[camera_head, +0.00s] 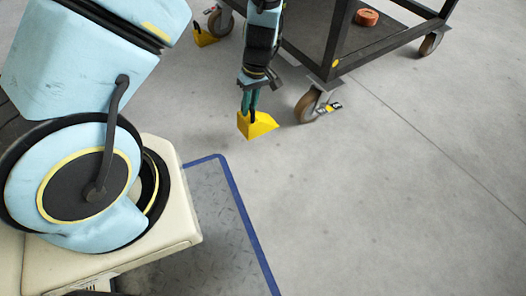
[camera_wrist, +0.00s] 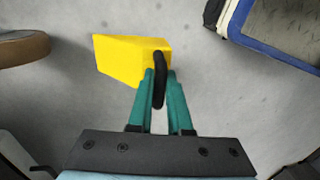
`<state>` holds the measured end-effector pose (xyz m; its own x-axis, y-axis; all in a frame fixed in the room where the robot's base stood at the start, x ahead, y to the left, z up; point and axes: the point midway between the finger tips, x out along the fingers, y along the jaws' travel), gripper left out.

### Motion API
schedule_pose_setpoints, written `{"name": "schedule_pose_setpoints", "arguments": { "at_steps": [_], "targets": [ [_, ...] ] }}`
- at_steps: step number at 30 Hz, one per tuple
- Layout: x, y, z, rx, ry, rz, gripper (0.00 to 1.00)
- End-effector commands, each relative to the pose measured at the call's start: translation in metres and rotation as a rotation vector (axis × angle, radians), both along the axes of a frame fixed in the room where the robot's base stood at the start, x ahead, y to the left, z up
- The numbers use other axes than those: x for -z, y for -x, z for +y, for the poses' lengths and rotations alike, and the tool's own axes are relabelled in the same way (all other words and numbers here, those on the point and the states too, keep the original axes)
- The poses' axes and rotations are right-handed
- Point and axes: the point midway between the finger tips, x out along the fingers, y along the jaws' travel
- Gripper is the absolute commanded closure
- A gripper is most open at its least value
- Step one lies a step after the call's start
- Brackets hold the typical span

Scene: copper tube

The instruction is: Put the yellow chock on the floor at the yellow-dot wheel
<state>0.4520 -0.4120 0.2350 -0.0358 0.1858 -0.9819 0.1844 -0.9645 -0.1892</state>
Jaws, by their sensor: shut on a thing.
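My gripper (camera_head: 250,104) points down and is shut on the black handle (camera_wrist: 159,78) of the yellow chock (camera_head: 257,125). In the wrist view the chock (camera_wrist: 125,58) extends up and left from the teal fingers (camera_wrist: 161,95). The yellow-dot wheel (camera_head: 306,107) is a brown caster under the cart's near corner, below a yellow dot (camera_head: 336,63). The chock is left of this wheel, with a gap between them. I cannot tell whether the chock touches the floor. A brown wheel (camera_wrist: 22,50) shows at the left of the wrist view.
The dark cart frame (camera_head: 340,40) stands at the top, with an orange-red item (camera_head: 367,17) on its shelf. Another yellow chock (camera_head: 204,37) sits by a farther wheel (camera_head: 220,22). A blue-edged grey mat (camera_head: 215,215) lies nearer me. Floor at right is clear.

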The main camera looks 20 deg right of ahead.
Motion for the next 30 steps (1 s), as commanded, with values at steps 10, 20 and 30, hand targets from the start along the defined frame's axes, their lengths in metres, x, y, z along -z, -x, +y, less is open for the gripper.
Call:
{"name": "schedule_pose_setpoints", "arguments": {
  "at_steps": [10, 20, 30],
  "targets": [
    [0.014, 0.004, -0.003, -0.009, 0.047, -0.010, 1.00],
    [0.041, 0.005, -0.005, -0.004, 0.082, -0.018, 1.00],
    [0.077, 0.005, -0.005, -0.003, 0.083, -0.020, 1.00]
  ]
}}
